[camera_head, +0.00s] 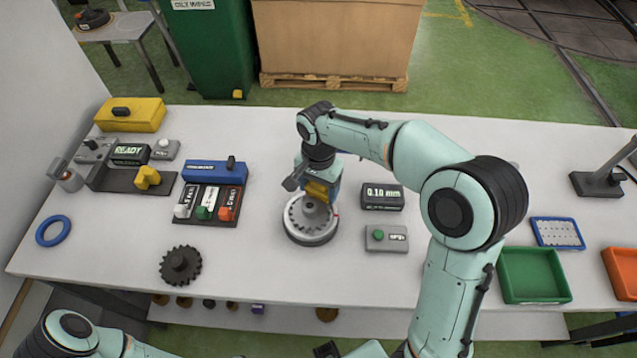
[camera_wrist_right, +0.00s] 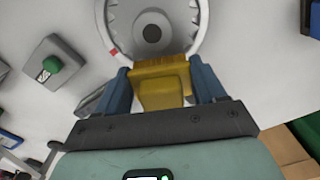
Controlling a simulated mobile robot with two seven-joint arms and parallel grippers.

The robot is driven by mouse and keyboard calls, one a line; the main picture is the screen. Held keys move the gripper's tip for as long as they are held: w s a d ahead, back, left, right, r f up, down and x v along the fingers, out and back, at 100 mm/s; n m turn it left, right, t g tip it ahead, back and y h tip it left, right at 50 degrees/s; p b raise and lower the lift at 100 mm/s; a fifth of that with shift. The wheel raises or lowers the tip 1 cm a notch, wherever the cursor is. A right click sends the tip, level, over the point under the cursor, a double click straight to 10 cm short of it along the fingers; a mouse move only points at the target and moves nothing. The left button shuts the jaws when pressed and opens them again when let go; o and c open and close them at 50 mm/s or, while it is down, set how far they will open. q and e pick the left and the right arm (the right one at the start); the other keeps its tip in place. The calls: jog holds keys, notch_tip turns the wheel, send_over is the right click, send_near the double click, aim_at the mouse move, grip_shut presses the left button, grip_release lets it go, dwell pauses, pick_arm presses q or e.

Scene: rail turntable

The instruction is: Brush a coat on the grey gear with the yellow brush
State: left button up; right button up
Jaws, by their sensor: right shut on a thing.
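The grey gear (camera_head: 297,214) sits on a round light turntable (camera_head: 312,238) in the middle of the white table. In the right wrist view the grey gear (camera_wrist_right: 152,14) shows at the top, with its dark hub. My right gripper (camera_head: 319,184) is above the turntable, shut on the yellow brush (camera_head: 318,190). In the right wrist view the blue fingers of the right gripper (camera_wrist_right: 161,84) grip the brush (camera_wrist_right: 162,92) from both sides. The bristle end lies over the near rim of the gear; I cannot tell whether it touches. My left gripper is not visible.
A "0.10 mm" display (camera_head: 382,197) and a green-button box (camera_head: 387,238) stand right of the turntable. A blue-topped rack (camera_head: 214,172) stands left. A dark gear (camera_head: 181,265) and blue ring (camera_head: 53,230) lie front left. A green tray (camera_head: 534,275) is at right.

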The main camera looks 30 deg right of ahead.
jog(key=shift+f+b, duration=0.3)
jog(key=shift+f, duration=0.35)
dwell(0.9)
jog(key=shift+s+a, duration=0.2)
jog(key=shift+a, duration=0.15)
jog(key=shift+w+d, duration=0.2)
jog(key=shift+d, duration=0.05)
dwell(1.1)
jog(key=shift+s+a, duration=0.2)
jog(key=shift+a, duration=0.05)
jog(key=shift+w+d, duration=0.1)
jog(key=shift+d, duration=0.05)
dwell(0.4)
jog(key=shift+w+d, duration=0.2)
jog(key=shift+d, duration=0.05)
jog(key=shift+s+a, duration=0.15)
jog(key=shift+a, duration=0.1)
jog(key=shift+s+a, duration=0.15)
dwell(0.3)
jog(key=shift+d, duration=0.2)
dwell(0.3)
